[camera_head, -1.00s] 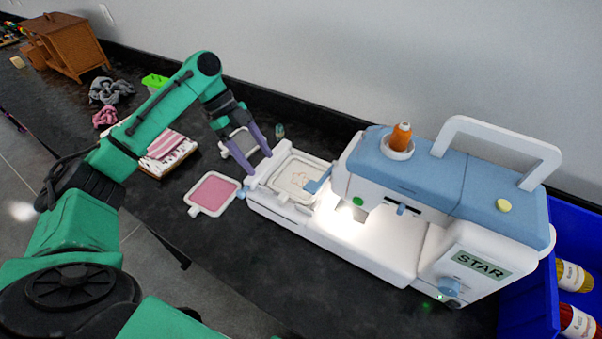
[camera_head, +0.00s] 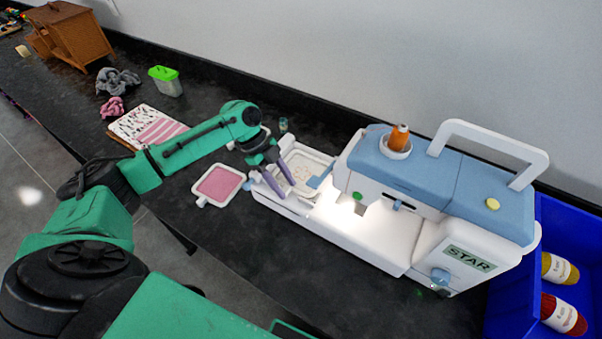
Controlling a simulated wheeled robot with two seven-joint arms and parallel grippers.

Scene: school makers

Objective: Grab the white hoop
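A white hoop (camera_head: 307,171) with pale, faintly stitched fabric sits at the left end of the sewing machine (camera_head: 362,232), left of the needle area. My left gripper (camera_head: 288,191) has two purple fingers, spread apart with a gap between them. They point down over the left part of this hoop and the machine's left end; I cannot tell whether they touch it. A second hoop with a white frame and pink fabric (camera_head: 219,185) lies flat on the table, left of the gripper. Another pale hoop behind the gripper is now mostly hidden by my arm. My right gripper is out of view.
The machine's blue head with an orange thread spool (camera_head: 399,138) stands right of the gripper. A blue bin (camera_head: 512,302) with yarn is at the right edge. Folded cloths (camera_head: 148,127), a green-lidded container (camera_head: 166,82) and a wooden cabinet (camera_head: 68,36) stand left. The front table is clear.

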